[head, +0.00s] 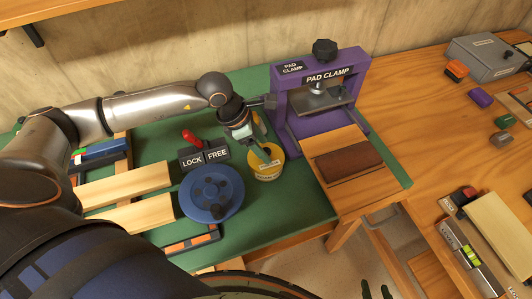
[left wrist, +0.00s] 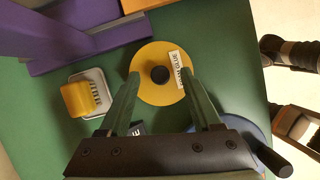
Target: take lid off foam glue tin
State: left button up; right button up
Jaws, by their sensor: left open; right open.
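The foam glue tin (head: 265,177) is a round yellow tin standing on the green mat, right of the blue disc. In the left wrist view its yellow lid (left wrist: 155,97) has a black knob (left wrist: 160,74) in the middle and a white label. My left gripper (head: 264,158) is open above the tin. In the left wrist view its fingertips (left wrist: 160,77) lie on opposite sides of the knob, apart from it; their height over the lid is hard to tell. My right gripper (head: 376,290) shows only its fingertips at the bottom edge, open, far from the tin.
A purple pad clamp (head: 362,88) stands behind and right of the tin. The blue disc (head: 205,207) and the LOCK/FREE block (head: 205,157) are to its left. A yellow tool (left wrist: 76,99) sits in a grey tray close by. A brown pad (head: 345,165) lies on a board.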

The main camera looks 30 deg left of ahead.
pick_arm(q)
jog(key=shift+w+d+f, duration=0.1)
jog(key=shift+d+f, duration=0.05)
jog(key=shift+f, duration=0.3)
jog(key=shift+c, duration=0.2)
grip_shut()
